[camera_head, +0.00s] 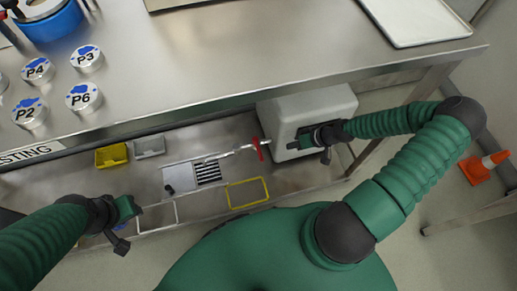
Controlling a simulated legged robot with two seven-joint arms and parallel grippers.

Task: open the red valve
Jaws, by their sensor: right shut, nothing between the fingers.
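The red valve (257,149) is a small red handle on a thin pale pipe, left of a grey-white box (310,105) on the lower shelf under the steel table. My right gripper (297,141) comes in from the right, in front of the box. It is shut and empty, with its tips to the right of the red handle and a small gap between them in the picture. My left gripper (127,222) is at the lower left, well away from the valve. Whether its jaws are open is unclear.
The steel tabletop (220,50) overhangs the shelf. Its front edge lies above the valve. A yellow bin (111,155), grey bin (149,146), a drain-like grille (208,172) and a yellow frame (247,192) are left of or below the valve. An orange cone (480,167) stands on the floor at right.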

